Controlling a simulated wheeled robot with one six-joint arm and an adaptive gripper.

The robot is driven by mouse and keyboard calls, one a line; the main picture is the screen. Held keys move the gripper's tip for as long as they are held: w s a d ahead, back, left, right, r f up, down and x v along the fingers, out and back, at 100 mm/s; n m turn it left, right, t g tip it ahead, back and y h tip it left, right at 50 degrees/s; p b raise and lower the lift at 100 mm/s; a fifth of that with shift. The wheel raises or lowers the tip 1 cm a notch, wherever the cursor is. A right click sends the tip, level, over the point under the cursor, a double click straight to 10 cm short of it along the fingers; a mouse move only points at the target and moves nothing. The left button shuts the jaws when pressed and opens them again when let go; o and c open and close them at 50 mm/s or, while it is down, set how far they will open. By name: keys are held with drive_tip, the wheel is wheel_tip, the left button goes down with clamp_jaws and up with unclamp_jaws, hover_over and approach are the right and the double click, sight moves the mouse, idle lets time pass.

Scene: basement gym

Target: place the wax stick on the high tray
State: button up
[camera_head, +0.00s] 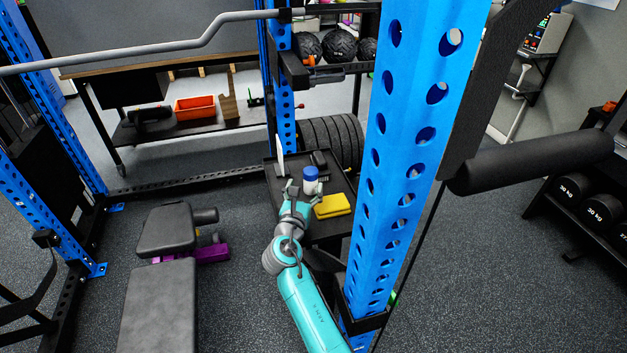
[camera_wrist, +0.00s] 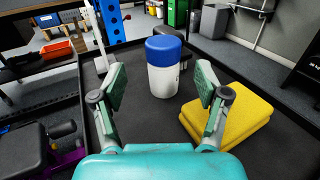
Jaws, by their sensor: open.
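A white cylinder with a blue cap, which looks like the wax stick (camera_head: 311,184), stands upright on a black rimmed tray (camera_head: 341,180). In the wrist view the wax stick (camera_wrist: 164,76) is straight ahead, framed by the fingers. My gripper (camera_head: 293,192) is open and empty just in front of it, over the near part of the tray. In the wrist view the fingers of my gripper (camera_wrist: 160,84) are spread wide, and the stick appears beyond their tips. I cannot tell whether this tray is the high one.
A yellow folded cloth (camera_head: 333,206) lies right of the stick, close to the right finger. A thin white upright object (camera_head: 280,157) and a dark item (camera_head: 319,159) are also on the tray. A blue rack post (camera_head: 392,150) rises at right; a bench (camera_head: 166,232) stands left.

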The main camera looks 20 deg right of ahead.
sight(309, 179)
drive_tip(key=shift+x, duration=3.2)
drive_tip(key=shift+s+d, duration=0.15)
drive_tip(key=c, duration=1.4)
